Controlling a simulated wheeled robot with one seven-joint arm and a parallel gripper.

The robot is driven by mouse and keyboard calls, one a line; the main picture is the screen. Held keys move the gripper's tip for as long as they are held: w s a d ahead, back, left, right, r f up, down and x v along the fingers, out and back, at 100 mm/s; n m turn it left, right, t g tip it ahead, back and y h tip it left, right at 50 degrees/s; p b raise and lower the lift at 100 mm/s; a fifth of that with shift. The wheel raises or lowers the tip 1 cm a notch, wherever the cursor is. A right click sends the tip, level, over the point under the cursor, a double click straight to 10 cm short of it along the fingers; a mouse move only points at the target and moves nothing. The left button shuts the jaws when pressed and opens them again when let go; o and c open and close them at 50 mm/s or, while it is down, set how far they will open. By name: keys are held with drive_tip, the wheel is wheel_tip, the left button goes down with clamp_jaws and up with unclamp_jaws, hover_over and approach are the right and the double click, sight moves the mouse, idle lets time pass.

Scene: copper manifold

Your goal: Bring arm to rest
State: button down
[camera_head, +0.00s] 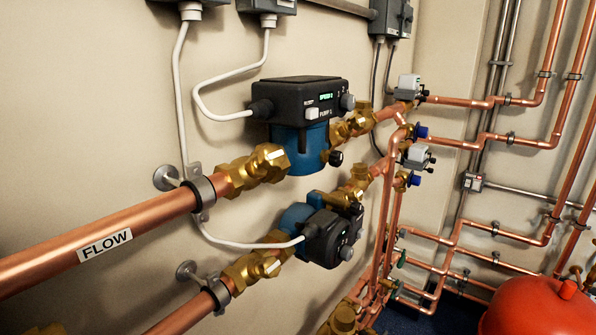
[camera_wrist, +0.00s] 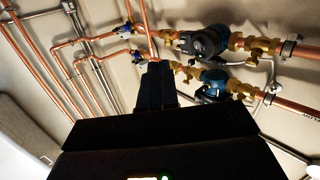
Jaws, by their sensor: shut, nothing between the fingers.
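My gripper (camera_wrist: 157,68) shows in the wrist view as dark fingers rising from the wide black body at the bottom. The fingers are together, with nothing seen between them. In that view the fingertips overlap the lower side of the brass fittings and copper pipes; I cannot tell the distance between them. My arm and gripper do not show in the head view.
Pump 2 (camera_head: 303,120) and a lower pump (camera_head: 330,237) sit on copper pipes along the wall. Valve actuators (camera_head: 417,155) and more copper pipes (camera_head: 490,140) stand to their right. A red vessel (camera_head: 540,308) fills the lower right corner.

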drive_tip(key=s+d+f+g, duration=0.2)
drive_tip(key=s+f, duration=0.1)
drive_tip(key=s, duration=1.6)
drive_tip(key=shift+m+h, duration=0.3)
